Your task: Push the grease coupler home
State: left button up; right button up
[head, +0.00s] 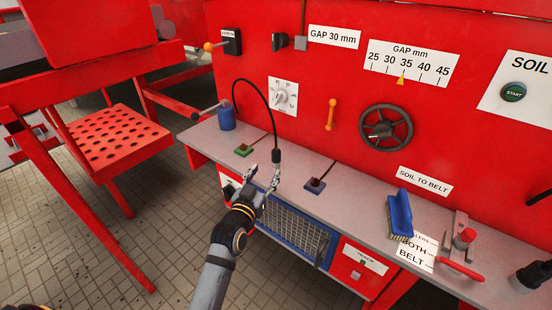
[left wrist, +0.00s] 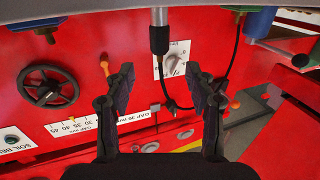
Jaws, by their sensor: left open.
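The grease coupler (head: 277,155) is a dark cylinder at the end of the black hose (head: 262,97). My left gripper (head: 264,175) is open, below and slightly left of the coupler in the head view. In the left wrist view, which looks upside down, the coupler (left wrist: 159,40) is at the top, centred between the spread fingers (left wrist: 159,75) but past them in the picture. I cannot tell whether either finger touches it. My right gripper is not in view.
A blue pot (head: 227,117) stands at the hose's far end. A blue brush (head: 399,213) lies to the right. A blue-framed mesh (head: 295,232) is below the bench edge.

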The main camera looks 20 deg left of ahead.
aim_at(275, 156)
pick_arm(q)
jog(key=w+p, duration=0.1)
jog(key=w, duration=0.4)
jog(key=shift+d, duration=0.2)
jog(key=shift+w, duration=0.3)
jog(key=w+p, duration=0.1)
jog(key=w, duration=0.3)
jog(key=shift+w+r+p, duration=0.1)
jog(key=shift+w+p, duration=0.25)
jog(key=shift+p, duration=0.05)
jog(key=shift+w, duration=0.15)
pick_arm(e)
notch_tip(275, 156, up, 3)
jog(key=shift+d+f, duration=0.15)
pick_arm(q)
jog(key=shift+s, duration=0.2)
jog(key=shift+c, duration=1.3)
jog(key=shift+w, duration=0.1)
jog(key=c, duration=0.7)
grip_shut()
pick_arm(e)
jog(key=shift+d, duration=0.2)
